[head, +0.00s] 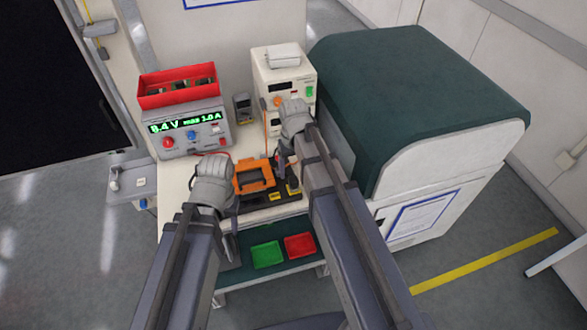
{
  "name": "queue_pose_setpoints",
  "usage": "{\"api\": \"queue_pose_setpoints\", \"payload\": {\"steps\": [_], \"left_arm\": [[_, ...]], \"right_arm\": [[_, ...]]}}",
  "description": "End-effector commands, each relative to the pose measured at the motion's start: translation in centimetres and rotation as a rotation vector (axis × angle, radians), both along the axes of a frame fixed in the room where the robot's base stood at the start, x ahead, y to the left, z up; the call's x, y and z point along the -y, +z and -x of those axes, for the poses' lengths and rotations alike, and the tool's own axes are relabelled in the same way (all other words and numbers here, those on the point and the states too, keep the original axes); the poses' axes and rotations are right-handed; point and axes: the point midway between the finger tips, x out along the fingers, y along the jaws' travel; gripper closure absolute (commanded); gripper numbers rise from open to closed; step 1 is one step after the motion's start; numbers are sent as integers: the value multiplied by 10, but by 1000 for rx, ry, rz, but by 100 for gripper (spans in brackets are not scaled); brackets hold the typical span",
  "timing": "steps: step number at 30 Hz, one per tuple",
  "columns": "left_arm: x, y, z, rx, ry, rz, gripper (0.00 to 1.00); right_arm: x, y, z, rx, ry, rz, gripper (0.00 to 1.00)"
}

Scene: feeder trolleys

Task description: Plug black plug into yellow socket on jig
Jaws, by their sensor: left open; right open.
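The jig is an orange frame (240,181) on a dark base on the white bench, with small yellow parts (276,196) along its front edge. Which of these is the yellow socket is too small to tell. My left gripper (232,207) is open at the left front side of the jig. My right gripper (282,160) is open just to the right of the orange frame, over the back right of the jig. I cannot make out the black plug; it may be hidden by my grippers or lost against the dark base.
A power supply (190,128) with a red bin (178,86) on top stands at the back left. A beige instrument (284,72) and a small meter (243,107) stand behind the jig. Green (266,254) and red (299,245) trays lie in front. A large green-topped cabinet (420,90) blocks the right.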

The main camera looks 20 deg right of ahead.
Motion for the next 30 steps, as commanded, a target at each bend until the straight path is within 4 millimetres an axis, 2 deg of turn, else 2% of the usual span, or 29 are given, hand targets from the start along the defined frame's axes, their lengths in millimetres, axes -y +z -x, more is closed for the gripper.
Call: {"api": "queue_pose_setpoints", "payload": {"steps": [1,4,17,20,24,27,30], "left_arm": [[0,13,0,0,0,0,50],[0,21,0,0,-1,0,50],[0,22,0,0,-1,0,50],[0,16,0,0,-1,0,50],[0,3,0,0,0,0,50],[0,-4,0,0,0,0,50],[0,-8,0,0,0,0,50]], "right_arm": [[0,14,0,0,0,0,28],[0,21,0,0,0,0,28],[-2,22,2,-1,3,1,28],[-19,16,21,-7,40,10,28],[-61,3,73,-22,146,45,28],[-83,-4,106,-32,215,71,28],[-96,-7,130,-37,264,89,28]]}}
